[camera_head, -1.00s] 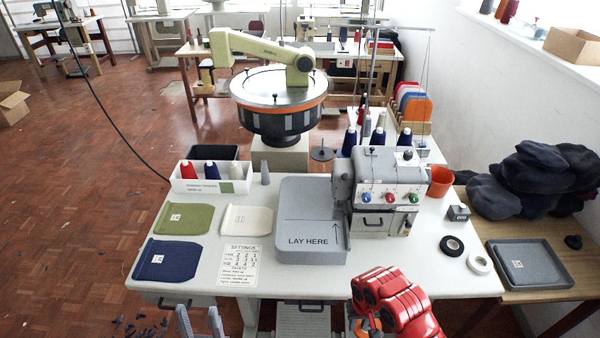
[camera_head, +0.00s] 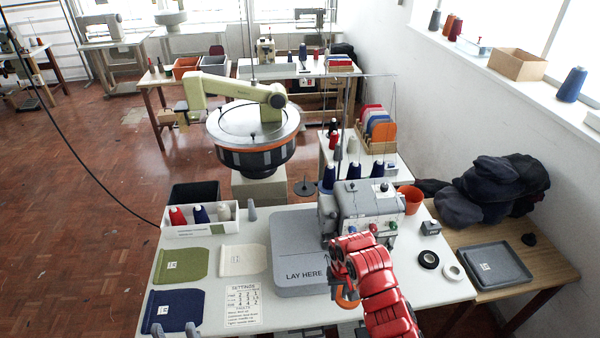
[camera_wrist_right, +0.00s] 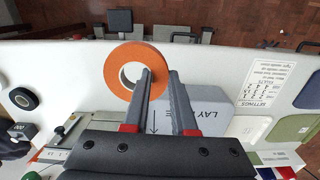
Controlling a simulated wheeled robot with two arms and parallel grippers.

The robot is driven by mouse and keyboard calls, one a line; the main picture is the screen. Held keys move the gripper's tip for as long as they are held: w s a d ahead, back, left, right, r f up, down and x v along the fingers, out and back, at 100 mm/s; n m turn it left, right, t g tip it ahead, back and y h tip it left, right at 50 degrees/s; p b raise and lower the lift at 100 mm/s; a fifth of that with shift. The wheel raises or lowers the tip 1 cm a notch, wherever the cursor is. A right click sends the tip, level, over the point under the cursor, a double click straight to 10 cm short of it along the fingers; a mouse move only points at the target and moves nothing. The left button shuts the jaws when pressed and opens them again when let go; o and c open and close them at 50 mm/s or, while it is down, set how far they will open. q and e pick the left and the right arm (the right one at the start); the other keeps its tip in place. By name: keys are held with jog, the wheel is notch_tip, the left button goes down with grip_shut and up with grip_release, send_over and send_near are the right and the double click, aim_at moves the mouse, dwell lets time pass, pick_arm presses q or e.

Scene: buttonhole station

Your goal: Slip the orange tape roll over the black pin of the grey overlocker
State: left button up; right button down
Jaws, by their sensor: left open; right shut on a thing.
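The grey overlocker (camera_head: 345,208) stands at the back right of the white table. A small black piece (camera_head: 384,187) stands up on its top; I cannot tell for sure that it is the pin. My red right arm hides part of the overlocker's front. My right gripper (camera_wrist_right: 160,74) is shut on the orange tape roll's wall, one finger inside its hole. The orange tape roll (camera_wrist_right: 115,72) shows as a full ring there, and partly below the arm in the head view (camera_head: 346,299). My left gripper (camera_head: 175,329) is open and empty at the bottom left.
The grey LAY HERE plate (camera_head: 290,240) lies left of the overlocker. A black roll (camera_head: 428,260) and a white roll (camera_head: 454,272) lie to the right. A thread box (camera_head: 205,232), cloth pieces (camera_head: 180,266) and a settings sheet (camera_head: 243,305) fill the left side.

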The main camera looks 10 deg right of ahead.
jog(key=w+a+r+n, duration=0.2)
jog(key=w+r, duration=0.3)
jog(key=w, duration=0.1)
jog(key=w+a+r+n, duration=0.2)
jog(key=w+r+n, duration=0.1)
jog(key=w+r, duration=0.2)
jog(key=w, duration=0.2)
jog(key=shift+w+a+r+n, duration=0.25)
jog(key=shift+w+a+n, duration=0.05)
jog(key=shift+a, duration=0.05)
jog(key=shift+s, duration=0.1)
jog(key=shift+r, duration=0.15)
jog(key=shift+w+a+r+n, duration=0.2)
jog(key=shift+r+n, duration=0.25)
jog(key=shift+r, duration=0.15)
jog(key=shift+w+a+r+n, duration=0.1)
jog(key=shift+w+r+n, duration=0.05)
jog(key=shift+r+n, duration=0.35)
jog(key=shift+r, duration=0.15)
